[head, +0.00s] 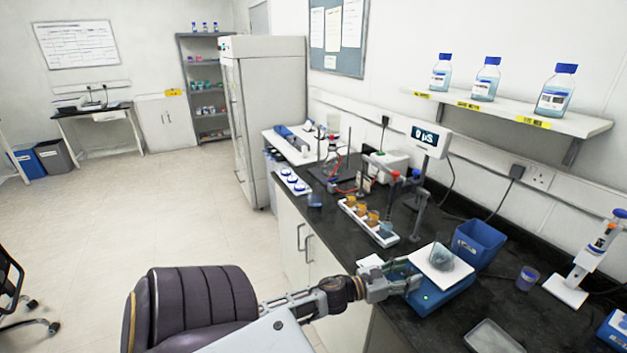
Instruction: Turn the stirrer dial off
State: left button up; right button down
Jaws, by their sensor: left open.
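The stirrer is a blue box (447,296) with a white square top plate (459,271), on the dark bench at the lower right. A small green light (425,297) is lit on its front. A glass beaker (442,256) with bluish contents stands on the plate. My left gripper (408,284) is open at the stirrer's left front side, close to it or touching; I cannot tell which. The dial is not clearly visible; the gripper covers part of that side. My right gripper is not in view.
A blue bin (477,243) stands just behind the stirrer. A display on a post (428,141) rises behind left. A white rack with orange-capped jars (369,222) is to the left. A small cup (527,278) and a clear tray (493,338) lie to the right and front.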

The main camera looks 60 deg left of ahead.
pick_arm(q)
jog(key=shift+a+m+g+h, duration=0.2)
jog(key=shift+m+g+h, duration=0.2)
jog(key=shift+m+h, duration=0.6)
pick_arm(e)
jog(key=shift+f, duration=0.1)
pick_arm(q)
jog(key=shift+w+a+m+g+h+b, duration=0.1)
jog(key=shift+m+g+h+b, duration=0.15)
jog(key=shift+m+g+h, duration=0.5)
jog(key=shift+w+a+m+g+h+b, duration=0.15)
jog(key=shift+m+h+b, duration=0.1)
jog(key=shift+h, duration=0.9)
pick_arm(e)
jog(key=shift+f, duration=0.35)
